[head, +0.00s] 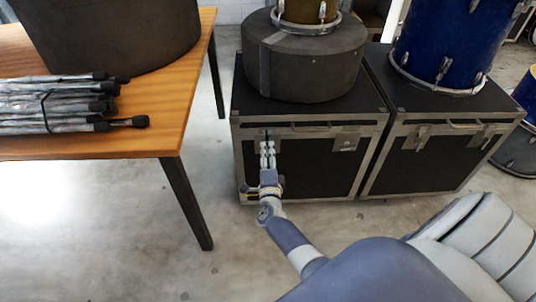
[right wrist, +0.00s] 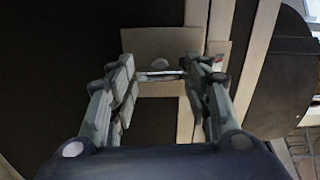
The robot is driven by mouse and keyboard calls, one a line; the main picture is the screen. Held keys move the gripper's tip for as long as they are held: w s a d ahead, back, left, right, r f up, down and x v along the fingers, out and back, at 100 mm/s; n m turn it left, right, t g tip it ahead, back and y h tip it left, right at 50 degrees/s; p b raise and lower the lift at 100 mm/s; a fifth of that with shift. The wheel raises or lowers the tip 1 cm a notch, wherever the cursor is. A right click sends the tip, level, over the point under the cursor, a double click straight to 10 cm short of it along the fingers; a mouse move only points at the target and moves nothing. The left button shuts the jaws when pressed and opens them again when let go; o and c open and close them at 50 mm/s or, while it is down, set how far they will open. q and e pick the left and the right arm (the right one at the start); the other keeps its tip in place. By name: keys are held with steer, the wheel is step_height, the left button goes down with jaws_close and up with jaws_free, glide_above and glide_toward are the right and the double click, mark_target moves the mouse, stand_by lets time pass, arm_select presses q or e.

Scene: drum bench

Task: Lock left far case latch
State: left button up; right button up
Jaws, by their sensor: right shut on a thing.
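The left case (head: 295,165) is a black box with metal edging on the floor. Its left latch is at the upper left of the front face, mostly covered by my right gripper (head: 267,150) in the head view. In the right wrist view the latch's metal plate (right wrist: 160,42) shows ahead, with a thin bar between the fingertips of my right gripper (right wrist: 163,74). The fingers are closed on this latch. Whether it is locked cannot be told. The case's right latch (head: 346,142) is clear of the gripper. My left gripper is not in view.
A wooden table (head: 165,112) with bundled stands (head: 60,103) is at the left. A round drum case (head: 310,65) sits on the left case. The right case (head: 425,160) stands beside it, carrying a blue drum (head: 448,40). Bare floor lies in front.

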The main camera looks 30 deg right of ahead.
stand_by(0.4)
steer(key=o, duration=1.1)
steer(key=shift+c, duration=0.2)
steer(key=shift+s, duration=0.1)
steer(key=v, duration=1.2)
